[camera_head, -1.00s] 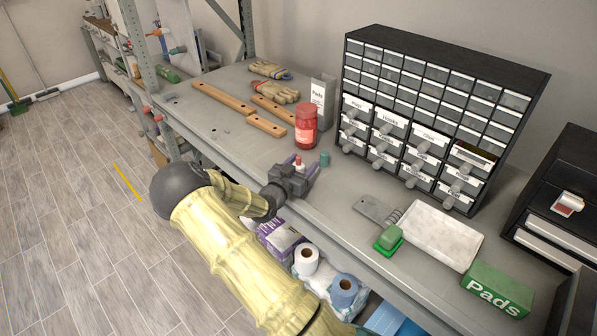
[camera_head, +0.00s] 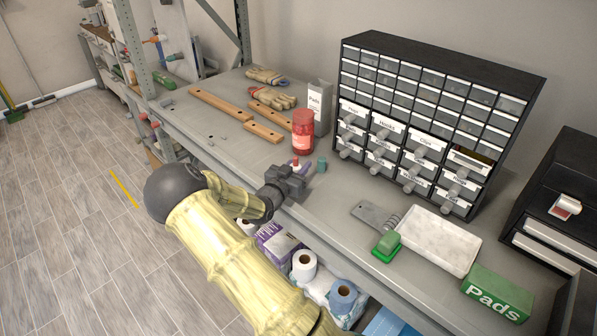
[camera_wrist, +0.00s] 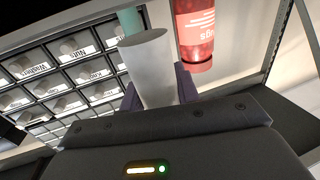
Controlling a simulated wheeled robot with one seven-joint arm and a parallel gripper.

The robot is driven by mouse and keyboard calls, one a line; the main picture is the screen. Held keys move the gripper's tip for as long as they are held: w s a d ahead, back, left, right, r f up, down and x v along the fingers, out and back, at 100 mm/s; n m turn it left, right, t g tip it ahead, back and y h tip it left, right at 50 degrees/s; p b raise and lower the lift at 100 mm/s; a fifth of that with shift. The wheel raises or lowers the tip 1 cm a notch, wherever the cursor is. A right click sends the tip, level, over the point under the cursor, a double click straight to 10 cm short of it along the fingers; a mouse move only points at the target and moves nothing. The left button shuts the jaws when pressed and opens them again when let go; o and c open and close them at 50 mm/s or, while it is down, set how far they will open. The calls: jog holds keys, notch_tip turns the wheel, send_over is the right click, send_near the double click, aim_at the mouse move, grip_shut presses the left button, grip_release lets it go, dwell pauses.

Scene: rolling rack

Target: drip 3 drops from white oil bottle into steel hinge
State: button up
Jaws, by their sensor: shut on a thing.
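The white oil bottle (camera_head: 297,167) has a red tip and stands upright near the front edge of the workbench. In the wrist view, its white body (camera_wrist: 149,66) is between my two purple fingers. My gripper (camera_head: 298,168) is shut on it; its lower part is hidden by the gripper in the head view. The steel hinge (camera_head: 368,213) is a flat grey plate with a ribbed barrel, lying on the bench to the right, beside the white tray. My gripper is well to the left of it.
A teal cylinder (camera_head: 322,163) stands just behind the bottle, with a red jar (camera_head: 303,131) farther back. A green block (camera_head: 387,244), white tray (camera_head: 436,238) and Pads box (camera_head: 497,293) are right. The drawer cabinet (camera_head: 425,125) bounds the rear. Bench between bottle and hinge is clear.

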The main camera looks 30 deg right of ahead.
notch_tip(320, 180, up, 8)
jog(key=b, duration=0.1)
jog(key=shift+r, duration=0.1)
dwell(0.9)
